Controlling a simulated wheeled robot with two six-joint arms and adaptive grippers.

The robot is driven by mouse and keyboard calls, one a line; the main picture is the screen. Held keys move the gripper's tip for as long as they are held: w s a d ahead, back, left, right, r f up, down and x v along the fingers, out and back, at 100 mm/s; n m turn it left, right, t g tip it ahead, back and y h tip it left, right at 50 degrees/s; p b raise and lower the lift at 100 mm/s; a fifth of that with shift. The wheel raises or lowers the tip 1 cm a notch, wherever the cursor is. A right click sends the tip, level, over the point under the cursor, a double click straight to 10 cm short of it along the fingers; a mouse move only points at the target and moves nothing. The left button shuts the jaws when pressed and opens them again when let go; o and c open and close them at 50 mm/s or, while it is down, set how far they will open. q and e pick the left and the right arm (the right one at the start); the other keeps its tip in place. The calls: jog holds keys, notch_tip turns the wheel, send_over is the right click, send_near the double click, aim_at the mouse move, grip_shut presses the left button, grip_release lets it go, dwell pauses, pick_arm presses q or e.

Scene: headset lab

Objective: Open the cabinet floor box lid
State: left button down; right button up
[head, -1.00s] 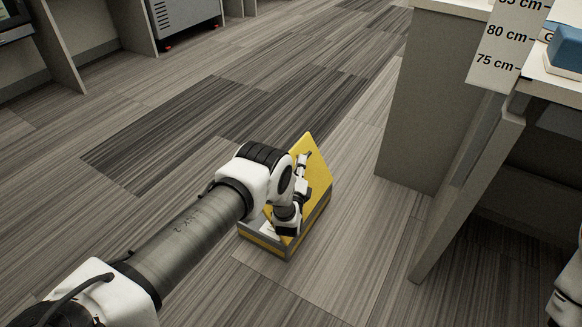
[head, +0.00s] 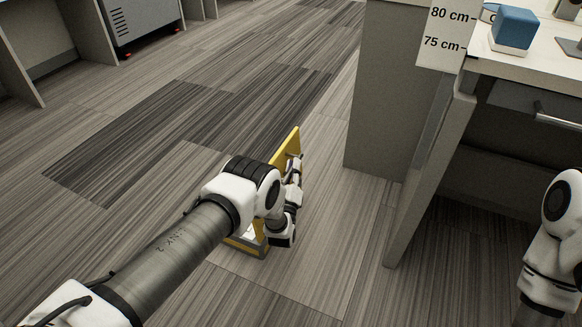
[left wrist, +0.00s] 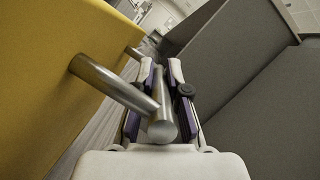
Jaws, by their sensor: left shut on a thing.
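The floor box (head: 255,249) is a low yellow and grey box on the floor, partly hidden behind my left arm. Its yellow lid (head: 287,148) stands raised, seen nearly edge-on in the head view. In the left wrist view the lid's yellow face (left wrist: 50,62) fills the left side, with a round metal bar handle (left wrist: 113,86) standing out from it. My left gripper (head: 296,170) is at the lid's right side. In the left wrist view its jaws (left wrist: 164,82) are shut on the handle. My right gripper is out of view; only part of that arm shows at right.
A grey cabinet panel (head: 375,105) and a desk (head: 535,70) with a blue box (head: 514,30) stand at the right. A height scale (head: 441,40) is by the desk. Open carpet lies left of and beyond the floor box.

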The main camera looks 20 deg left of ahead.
pick_arm(q)
jog(key=c, duration=1.2)
grip_release()
jog(key=v, duration=1.2)
jog(key=shift+f, duration=0.1)
